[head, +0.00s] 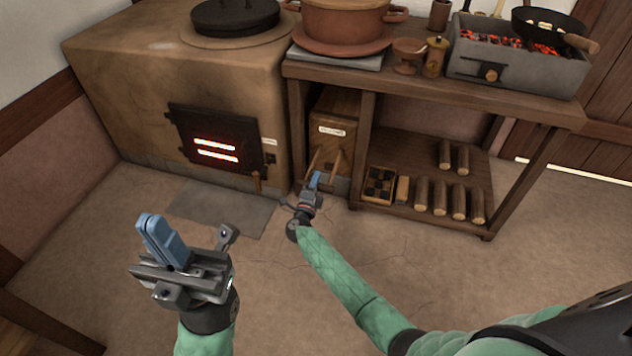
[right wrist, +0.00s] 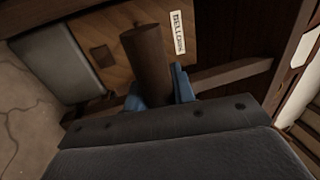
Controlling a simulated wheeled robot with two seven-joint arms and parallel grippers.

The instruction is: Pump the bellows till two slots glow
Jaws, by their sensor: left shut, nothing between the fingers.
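The bellows box (head: 332,134), wooden with a label, stands under the bench beside the stove; it also shows in the right wrist view (right wrist: 203,42). Its round wooden handle (right wrist: 148,60) stands between the blue fingers of my right gripper (right wrist: 160,88), which look closed on it. In the head view my right gripper (head: 313,184) is low in front of the box. The dark stove door (head: 183,128) has two slots glowing bright orange-white, an upper slot (head: 212,142) and a lower slot (head: 217,156). My left gripper (head: 163,243) is shut and empty, above the floor at left.
The clay stove (head: 120,85) is at left with a grey floor plate (head: 222,208) before it. The bench (head: 425,88) carries a pot (head: 345,20) and a glowing brazier (head: 515,65). Its lower shelf holds several logs (head: 440,197) and a box of coal (head: 380,185). The front floor is clear.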

